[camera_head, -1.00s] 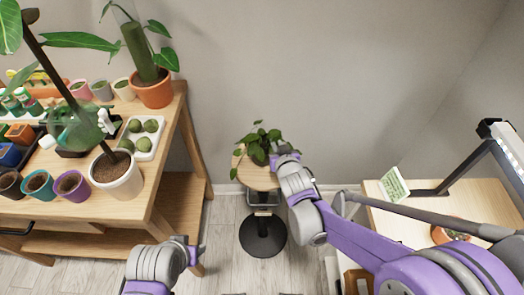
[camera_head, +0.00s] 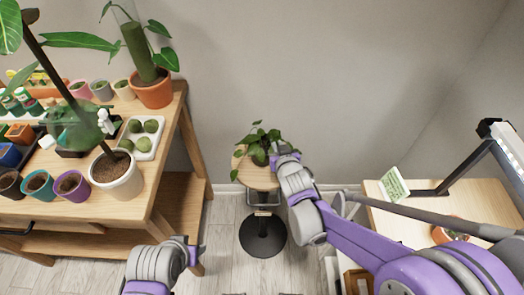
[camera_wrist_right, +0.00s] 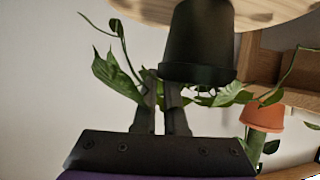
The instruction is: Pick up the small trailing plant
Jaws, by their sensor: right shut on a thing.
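The small trailing plant (camera_head: 258,142) has green leaves and is at the round wooden stool top (camera_head: 262,180). In the right wrist view its dark pot (camera_wrist_right: 200,40) appears upside down, with leaves (camera_wrist_right: 115,75) spreading from below the rim. My right gripper (camera_head: 284,150) is at the plant's right side. In the wrist view its two fingers (camera_wrist_right: 161,88) are close together at the pot's rim and foliage, shut on the plant. The exact contact is hidden, and I cannot tell whether the pot rests on the stool. My left gripper (camera_head: 196,256) is low, apart from the plant; its jaws are unclear.
A wooden bench (camera_head: 150,185) with several pots stands at left, including a white pot (camera_head: 120,180) and a terracotta pot (camera_head: 154,92). A light wooden table (camera_head: 400,228) with a lamp (camera_head: 478,158) and green card (camera_head: 394,185) is at right. Wall space above the stool is clear.

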